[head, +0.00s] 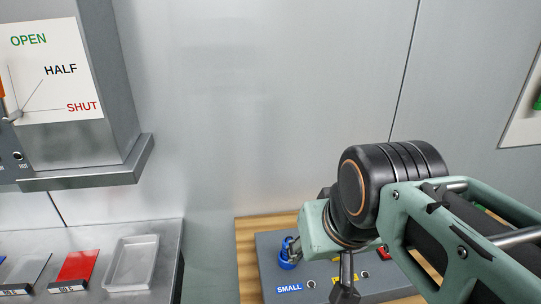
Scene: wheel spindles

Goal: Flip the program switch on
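No switch labelled as the program switch can be made out. A grey control box (110,90) at the upper left has a white dial plate (50,75) marked OPEN, HALF and SHUT, with a lever partly cut off at the left edge. A small round fitting (17,156) with an unclear label sits below the plate. My green and black arm comes in from the lower right, over a grey board. I cannot make out my gripper's fingers; the arm seems to hide them. Whether they touch anything is hidden.
The grey board (273,268) on a wooden top (246,240) carries a blue part (287,258) near a SMALL label, and a metal post. A metal counter (160,232) at lower left holds an empty tray (132,262) and a red plate (78,266). The wall between is bare.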

